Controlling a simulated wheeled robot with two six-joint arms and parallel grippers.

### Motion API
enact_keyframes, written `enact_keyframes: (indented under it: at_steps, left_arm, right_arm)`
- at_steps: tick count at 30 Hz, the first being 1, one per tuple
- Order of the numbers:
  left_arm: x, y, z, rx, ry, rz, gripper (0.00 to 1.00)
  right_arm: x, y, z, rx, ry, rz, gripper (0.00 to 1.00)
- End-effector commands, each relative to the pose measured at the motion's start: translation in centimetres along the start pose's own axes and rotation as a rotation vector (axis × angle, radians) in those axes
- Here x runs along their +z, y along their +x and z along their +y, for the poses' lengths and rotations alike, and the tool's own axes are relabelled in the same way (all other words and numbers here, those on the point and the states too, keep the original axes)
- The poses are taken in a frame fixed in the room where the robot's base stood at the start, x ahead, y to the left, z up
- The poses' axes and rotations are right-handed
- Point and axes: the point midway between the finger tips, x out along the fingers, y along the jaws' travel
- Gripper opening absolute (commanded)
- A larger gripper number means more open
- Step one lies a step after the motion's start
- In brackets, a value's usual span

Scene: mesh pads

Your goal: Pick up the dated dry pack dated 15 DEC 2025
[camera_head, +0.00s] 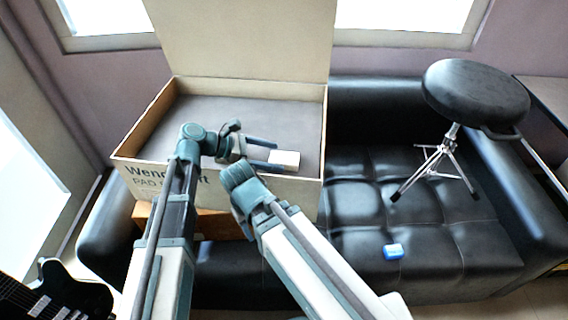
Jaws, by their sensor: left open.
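A small white pack (286,158) is at the front right of the open box, close to the inner front wall. Any date on it is too small to read. My left gripper (267,155) is over the box, with its fingers pointing right toward the pack. It is open, and the pack is at its fingertips; I cannot tell whether they touch. A small blue and white pack (393,251) lies on the sofa seat, and its marking is also unreadable. My right arm reaches up to just in front of the box, but its gripper jaws do not show.
The large cardboard box (222,87) has its lid raised at the back and a grey floor inside. A round black stool (475,92) stands on the sofa at right. A dark guitar (75,290) is at lower left.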

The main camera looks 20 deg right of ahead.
Motion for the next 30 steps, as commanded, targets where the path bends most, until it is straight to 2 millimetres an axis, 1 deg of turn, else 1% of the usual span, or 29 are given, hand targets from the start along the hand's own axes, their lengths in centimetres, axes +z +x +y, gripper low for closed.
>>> enact_keyframes:
  at_steps: [1, 4, 6, 11, 12, 14, 18, 23, 24, 27, 30]
  left_arm:
    - [-0.4, 1.1, 0.1, -0.003, 0.001, 0.0, 1.0]
    - [-0.3, 2.3, 0.1, -0.002, 0.0, 0.0, 1.0]
    - [-0.2, 2.7, 0.1, -0.001, -0.001, 0.0, 1.0]
    - [-0.1, 2.6, 0.0, 0.0, -0.001, 0.0, 1.0]
    - [-0.1, 2.6, 0.0, 0.0, -0.001, 0.0, 0.98]
    - [-0.1, 2.6, 0.0, 0.0, -0.001, 0.0, 0.87]
    - [-0.1, 2.6, 0.0, 0.0, -0.001, 0.0, 0.62]
    - [-0.1, 2.6, 0.0, 0.0, -0.001, 0.001, 0.33]
    - [-0.1, 2.6, 0.0, 0.0, -0.001, 0.001, 0.26]
    - [-0.1, 2.6, 0.0, 0.0, -0.001, 0.001, 0.1]
    - [-0.1, 2.6, 0.0, 0.0, -0.001, 0.0, 0.1]
  right_arm:
    - [-0.1, 0.8, -0.1, 0.0, 0.0, 0.0, 0.5]
    - [-0.1, 1.3, -0.1, 0.0, 0.0, 0.0, 0.5]
    - [-0.1, 1.3, -0.1, 0.0, 0.0, 0.0, 0.5]
    - [-0.1, 1.2, -0.1, 0.0, 0.0, 0.0, 0.5]
    - [-0.1, 1.2, -0.1, 0.0, 0.0, 0.0, 0.5]
    - [-0.1, 1.2, -0.1, 0.0, 0.0, 0.0, 0.5]
    - [-0.1, 1.2, -0.1, 0.0, 0.0, 0.0, 0.5]
    - [-0.1, 1.2, -0.1, 0.0, 0.0, 0.0, 0.5]
    - [-0.1, 1.2, -0.1, 0.0, 0.0, 0.0, 0.5]
    - [-0.1, 1.2, -0.1, 0.0, 0.0, 0.0, 0.5]
    - [-0.1, 1.2, -0.1, 0.0, 0.0, 0.0, 0.5]
